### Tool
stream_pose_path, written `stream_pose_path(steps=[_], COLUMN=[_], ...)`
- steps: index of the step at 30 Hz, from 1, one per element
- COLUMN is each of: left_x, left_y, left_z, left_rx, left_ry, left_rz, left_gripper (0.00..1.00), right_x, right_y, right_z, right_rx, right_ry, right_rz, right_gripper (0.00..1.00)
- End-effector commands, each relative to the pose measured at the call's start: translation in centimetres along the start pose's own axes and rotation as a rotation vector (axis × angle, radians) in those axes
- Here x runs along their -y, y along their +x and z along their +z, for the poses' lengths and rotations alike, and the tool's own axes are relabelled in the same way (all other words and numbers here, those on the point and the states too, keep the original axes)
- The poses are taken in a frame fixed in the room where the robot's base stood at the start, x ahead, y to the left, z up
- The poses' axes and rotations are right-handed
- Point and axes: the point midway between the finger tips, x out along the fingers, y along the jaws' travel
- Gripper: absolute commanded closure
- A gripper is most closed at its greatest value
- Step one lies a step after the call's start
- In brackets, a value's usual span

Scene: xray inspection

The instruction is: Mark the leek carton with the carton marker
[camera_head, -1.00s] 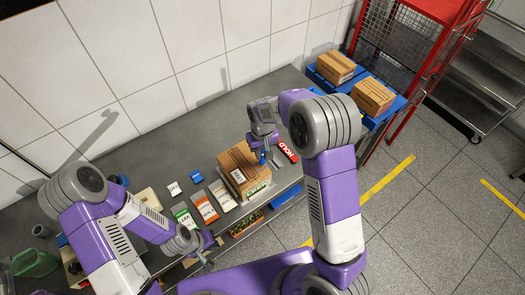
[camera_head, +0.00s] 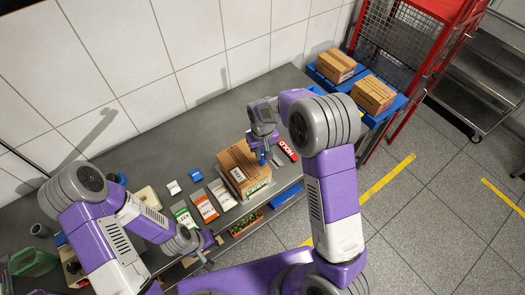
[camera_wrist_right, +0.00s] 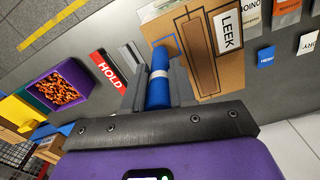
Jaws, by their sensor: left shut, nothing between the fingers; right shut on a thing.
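The leek carton (camera_head: 236,160) is a brown box on the grey table, with a white label (camera_wrist_right: 227,32) reading LEEK in the right wrist view. My right gripper (camera_head: 264,149) is shut on the carton marker (camera_wrist_right: 158,80), a blue cylinder with a white band. The marker's blue end also shows in the head view (camera_head: 262,160), close beside the carton's right side; whether it touches the carton I cannot tell. My left gripper (camera_head: 208,259) is shut and empty, low over the table's front edge, left of the carton.
A red HOLD block (camera_head: 288,150) lies right of the carton. Several seed-packet-like cards (camera_head: 206,208) lie left of it, with small blue (camera_head: 196,175) and white (camera_head: 174,187) pieces behind. A blue pallet (camera_head: 390,103) with two cartons stands at the back right.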

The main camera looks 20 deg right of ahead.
Motion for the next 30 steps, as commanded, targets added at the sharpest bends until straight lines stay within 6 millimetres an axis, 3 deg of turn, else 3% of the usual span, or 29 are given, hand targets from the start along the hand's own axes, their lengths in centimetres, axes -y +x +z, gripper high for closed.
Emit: stream_pose_path(steps=[14,30], left_x=[0.0,0.0], left_y=[0.1,0.1], left_z=[0.0,0.0], left_rx=[0.0,0.0], left_ry=[0.0,0.0], left_rz=[0.0,0.0], left_gripper=[1.0,1.0], right_x=[0.1,2.2], right_y=[0.0,0.0], right_z=[0.0,0.0], right_rx=[0.0,0.0], right_ry=[0.0,-0.001], right_rz=[0.0,0.0], right_gripper=[1.0,1.0])
